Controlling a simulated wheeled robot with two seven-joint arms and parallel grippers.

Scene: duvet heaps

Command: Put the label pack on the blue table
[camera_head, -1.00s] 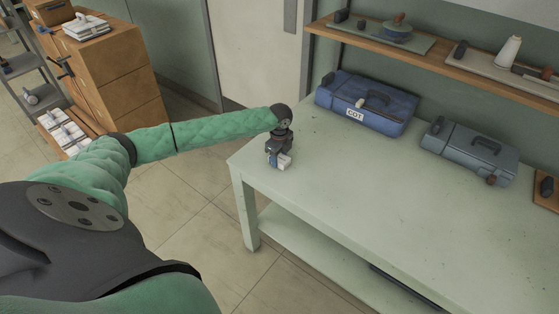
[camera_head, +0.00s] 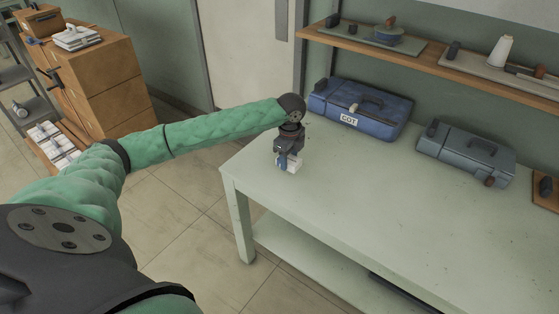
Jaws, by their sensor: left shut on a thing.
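My left gripper (camera_head: 287,160) is shut on a small white and blue pack (camera_head: 292,166), which I take to be the label pack. The gripper points down over the far left part of a pale green table (camera_head: 390,205). I cannot tell whether the pack touches the tabletop. No plainly blue table shows; this pale green one is the only table in view. My right gripper is not in view.
A blue case marked COT (camera_head: 360,108) and a grey-blue case (camera_head: 466,152) stand along the table's back. A wooden shelf (camera_head: 420,62) hangs above them. Wooden drawers (camera_head: 110,85) stand at the left. The table's middle and front are clear.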

